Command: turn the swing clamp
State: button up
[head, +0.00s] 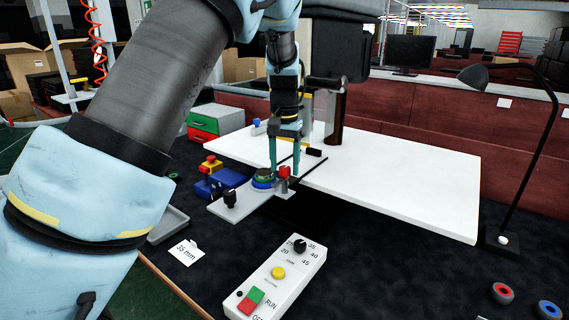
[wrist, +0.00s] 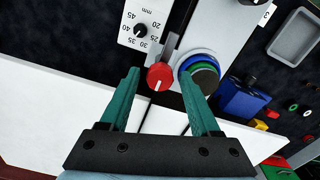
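The swing clamp shows as a red knob (wrist: 159,77) with a white pointer line and a grey arm (wrist: 169,46) in the wrist view. The red knob also shows in the head view (head: 285,172), on a grey plate (head: 226,207). My gripper (wrist: 160,72) points down with its two teal fingers open, one on each side of the knob. In the head view my gripper (head: 284,168) is directly over the knob. I cannot tell whether the fingers touch it. Beside the knob is a round stack of blue and green discs with a dark top (wrist: 206,79), close to one finger.
A white control box (head: 277,280) with a dial and coloured buttons stands in front. A white board (head: 400,185) lies behind and right. A blue box (head: 222,182) and a black knob (head: 230,198) stand left. A black lamp (head: 520,165) is far right.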

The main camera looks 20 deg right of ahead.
grip_shut()
jog(key=shift+m, duration=0.3)
dwell(0.3)
jog(key=m+b, duration=0.1)
jog(key=m, duration=0.2)
jog(key=shift+f+b, duration=0.1)
jog(key=shift+b, duration=0.3)
jog(key=m, duration=0.5)
jog(key=shift+w+b, duration=0.1)
jog(key=shift+b, duration=0.25)
jog(key=m, duration=0.4)
jog(key=shift+m, duration=0.3)
jog(key=m+p, duration=0.1)
jog(key=m, duration=0.3)
jog(key=shift+m, duration=0.3)
jog(key=shift+o, duration=0.9)
grip_release()
